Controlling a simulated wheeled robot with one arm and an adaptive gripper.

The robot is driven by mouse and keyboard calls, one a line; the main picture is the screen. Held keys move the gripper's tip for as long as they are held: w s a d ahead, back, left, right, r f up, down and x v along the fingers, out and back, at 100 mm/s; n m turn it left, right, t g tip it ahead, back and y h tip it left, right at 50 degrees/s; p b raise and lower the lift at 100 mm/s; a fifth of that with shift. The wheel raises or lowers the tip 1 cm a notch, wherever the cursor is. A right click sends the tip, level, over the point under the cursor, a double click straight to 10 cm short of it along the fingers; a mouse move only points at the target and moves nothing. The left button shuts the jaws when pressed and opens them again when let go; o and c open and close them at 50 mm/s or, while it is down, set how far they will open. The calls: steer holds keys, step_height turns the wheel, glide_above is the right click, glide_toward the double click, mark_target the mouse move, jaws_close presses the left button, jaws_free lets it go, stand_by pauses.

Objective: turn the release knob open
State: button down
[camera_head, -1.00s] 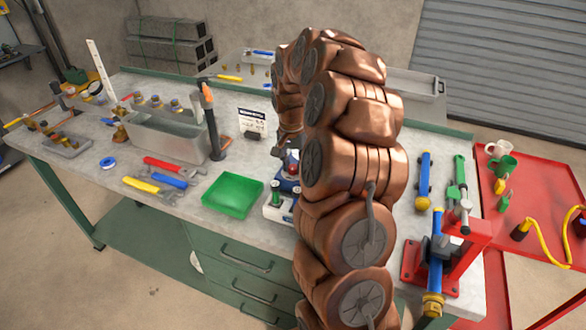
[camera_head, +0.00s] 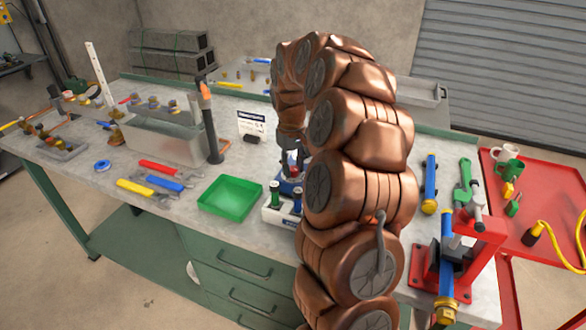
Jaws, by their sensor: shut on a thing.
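My copper-coloured arm (camera_head: 360,190) arches over the workbench and comes down on its far left side. My gripper (camera_head: 291,160) is at the arm's lower end, over a small blue unit (camera_head: 289,187) that I take to be the receiver tank. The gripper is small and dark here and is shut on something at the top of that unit. The release knob is hidden by the gripper and cannot be made out, nor can its angle. My arm covers the right side of the unit.
A red vise (camera_head: 465,255) stands on the right. A label card (camera_head: 251,124) stands behind.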

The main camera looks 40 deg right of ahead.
mark_target(292, 169)
steer(key=n, duration=0.4)
steer(key=shift+n, duration=0.4)
stand_by(0.4)
steer(key=c, duration=0.8)
jaws_free()
steer(key=shift+r, duration=0.1)
steer(key=shift+s+a+r, duration=0.1)
steer(key=shift+r, duration=2.85)
steer(key=shift+a+r, duration=0.1)
steer(key=shift+r, duration=2.85)
steer(key=shift+a, duration=0.1)
